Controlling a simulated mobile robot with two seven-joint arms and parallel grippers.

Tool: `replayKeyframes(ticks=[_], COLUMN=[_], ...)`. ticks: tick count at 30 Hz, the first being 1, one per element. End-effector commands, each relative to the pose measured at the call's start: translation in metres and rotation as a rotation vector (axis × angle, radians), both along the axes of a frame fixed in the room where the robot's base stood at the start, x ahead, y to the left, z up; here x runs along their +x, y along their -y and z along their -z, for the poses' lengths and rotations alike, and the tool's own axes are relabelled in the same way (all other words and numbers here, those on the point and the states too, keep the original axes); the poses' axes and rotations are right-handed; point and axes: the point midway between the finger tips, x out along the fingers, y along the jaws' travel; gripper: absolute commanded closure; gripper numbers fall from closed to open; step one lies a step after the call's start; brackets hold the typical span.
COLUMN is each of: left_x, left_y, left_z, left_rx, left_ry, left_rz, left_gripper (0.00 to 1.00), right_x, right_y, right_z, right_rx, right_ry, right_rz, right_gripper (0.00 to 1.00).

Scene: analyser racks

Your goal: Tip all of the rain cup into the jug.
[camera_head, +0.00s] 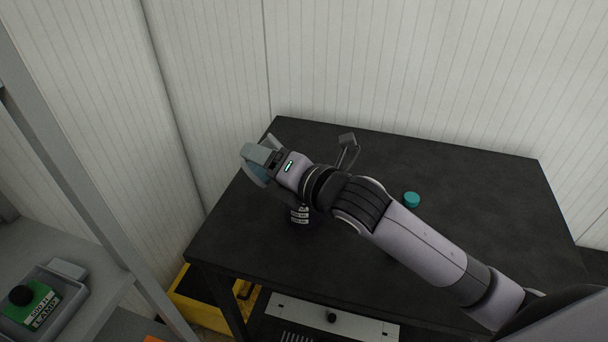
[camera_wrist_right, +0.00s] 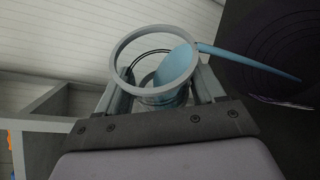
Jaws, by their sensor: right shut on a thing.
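My right gripper (camera_head: 257,162) is over the table's left end, shut on a clear cup. In the right wrist view the cup's round, pale rim (camera_wrist_right: 117,46) shows between the two fingers (camera_wrist_right: 160,92). A flat light-blue shape (camera_wrist_right: 175,68) shows inside the cup, and a light-blue strip runs right from its rim; I cannot tell whether these are liquid. In the head view the cup is mostly hidden by the gripper. A dark object with white marks (camera_head: 300,215) is partly hidden under my right arm; I cannot tell whether it is the jug. My left gripper is not in view.
The dark table (camera_head: 480,190) is largely clear on its right side. A small teal cap (camera_head: 411,200) lies there, behind my forearm. Corrugated walls stand behind and left. A grey shelf with a tray (camera_head: 75,312) is at the lower left, and a yellow bin (camera_head: 190,300) is below the table.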

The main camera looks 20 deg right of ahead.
Motion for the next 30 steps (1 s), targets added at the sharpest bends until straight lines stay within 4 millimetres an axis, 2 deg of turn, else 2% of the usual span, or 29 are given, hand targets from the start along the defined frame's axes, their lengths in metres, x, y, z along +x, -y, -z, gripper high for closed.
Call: replayKeyframes(ticks=[30], left_x=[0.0], left_y=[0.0], left_z=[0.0], left_rx=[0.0], left_ry=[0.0], left_rz=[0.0], left_gripper=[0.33], right_x=[0.0003], right_y=[0.0012], right_z=[0.0036], right_rx=[0.111], right_ry=[-0.019], right_rz=[0.001], right_gripper=[0.65])
